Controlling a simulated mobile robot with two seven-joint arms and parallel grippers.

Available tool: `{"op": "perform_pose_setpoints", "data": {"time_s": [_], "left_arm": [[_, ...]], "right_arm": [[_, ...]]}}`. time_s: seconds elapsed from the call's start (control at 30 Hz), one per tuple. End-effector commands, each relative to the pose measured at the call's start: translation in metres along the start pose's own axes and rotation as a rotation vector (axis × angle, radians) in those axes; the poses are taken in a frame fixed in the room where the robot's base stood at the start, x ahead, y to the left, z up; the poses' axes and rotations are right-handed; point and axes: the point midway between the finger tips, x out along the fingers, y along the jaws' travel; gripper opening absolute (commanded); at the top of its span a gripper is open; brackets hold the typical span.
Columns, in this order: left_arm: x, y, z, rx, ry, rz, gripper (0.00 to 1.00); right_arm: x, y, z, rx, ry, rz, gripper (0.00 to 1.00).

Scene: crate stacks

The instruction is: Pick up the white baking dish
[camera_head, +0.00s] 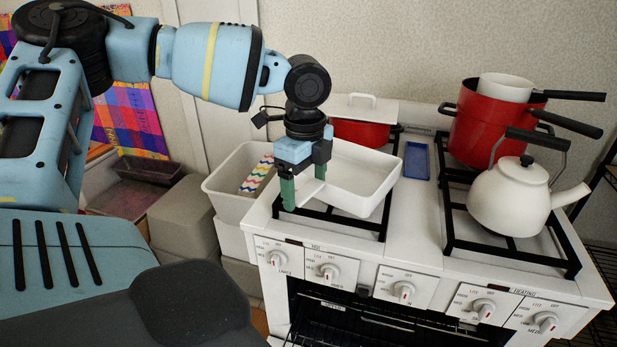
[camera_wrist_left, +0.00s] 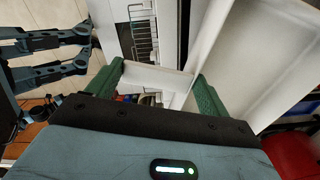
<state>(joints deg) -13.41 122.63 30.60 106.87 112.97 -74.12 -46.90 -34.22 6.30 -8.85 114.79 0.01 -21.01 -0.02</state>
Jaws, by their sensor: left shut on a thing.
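The white baking dish (camera_head: 362,178) is a shallow rectangular dish over the left front burner grate of the stove (camera_head: 415,240) in the head view. I cannot tell whether it rests on the grate or is slightly raised. My left gripper (camera_head: 304,188) comes down from above, its green fingers shut on the dish's near-left end tab. In the left wrist view, the tab lies between the fingers (camera_wrist_left: 160,78), and the dish's white wall (camera_wrist_left: 235,45) fills the upper right.
A lidded red pot (camera_head: 358,132) stands behind the dish. A blue tray (camera_head: 416,160) lies on the stovetop. A white kettle (camera_head: 510,200) and a red pot (camera_head: 475,125) stand on the right grates. A white crate (camera_head: 228,198) is close on the left.

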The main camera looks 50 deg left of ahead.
Motion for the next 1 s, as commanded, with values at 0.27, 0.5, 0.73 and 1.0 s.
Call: {"op": "perform_pose_setpoints", "data": {"time_s": [0.27, 0.5, 0.73, 1.0], "left_arm": [[-0.007, 0.052, -0.029, 0.005, 0.001, -0.006, 0.27], [-0.01, 0.085, -0.047, 0.003, 0.0, -0.005, 0.27], [-0.011, 0.098, -0.054, 0.0, 0.001, -0.005, 0.27], [-0.012, 0.1, -0.055, -0.001, 0.001, -0.005, 0.27]], "right_arm": [[0.002, 0.0, -0.003, 0.0, 0.006, 0.0, 0.36], [0.002, 0.0, -0.001, 0.001, 0.004, 0.0, 0.36], [0.002, -0.001, 0.001, 0.002, -0.001, 0.0, 0.36], [0.0, -0.001, 0.003, 0.003, -0.005, -0.001, 0.36]]}}
